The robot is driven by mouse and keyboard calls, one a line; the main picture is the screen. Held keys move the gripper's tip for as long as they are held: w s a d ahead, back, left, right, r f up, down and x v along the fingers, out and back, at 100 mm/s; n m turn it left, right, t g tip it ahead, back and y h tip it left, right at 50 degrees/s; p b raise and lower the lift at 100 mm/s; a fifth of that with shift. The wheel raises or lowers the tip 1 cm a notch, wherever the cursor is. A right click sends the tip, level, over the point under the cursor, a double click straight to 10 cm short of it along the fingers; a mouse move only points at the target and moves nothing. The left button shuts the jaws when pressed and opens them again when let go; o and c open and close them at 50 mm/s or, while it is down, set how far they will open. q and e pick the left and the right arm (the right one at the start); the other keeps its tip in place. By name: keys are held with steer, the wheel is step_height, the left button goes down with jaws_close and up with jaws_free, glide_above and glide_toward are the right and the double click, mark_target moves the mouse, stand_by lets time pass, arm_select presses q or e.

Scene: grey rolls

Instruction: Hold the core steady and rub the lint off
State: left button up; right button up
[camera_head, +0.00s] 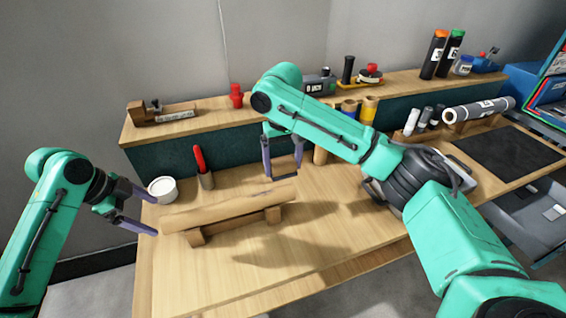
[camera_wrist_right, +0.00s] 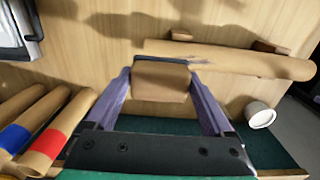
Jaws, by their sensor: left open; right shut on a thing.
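The core, a long brown cardboard tube (camera_head: 225,209), lies across a low wooden cradle (camera_head: 272,215) on the bench. It also shows in the right wrist view (camera_wrist_right: 265,66). Greyish marks, perhaps lint, show on its upper side in the head view and beside my fingers in the wrist view. My left gripper (camera_head: 156,216) is open and empty at the core's left end, fingers pointing at it. My right gripper (camera_head: 282,174) is shut on a brown block (camera_wrist_right: 160,80), held above and behind the core's right part. Whether the block touches the core is unclear.
A white tub (camera_head: 162,189) stands behind the core's left end. Coloured-banded rolls (camera_wrist_right: 44,140) stand at the back. The bench front (camera_head: 300,260) is clear.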

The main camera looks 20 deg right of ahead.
mark_target(164, 220)
arm_select(q)
steer(key=x, duration=0.7)
steer(key=c, duration=1.5)
steer(key=shift+c, duration=0.2)
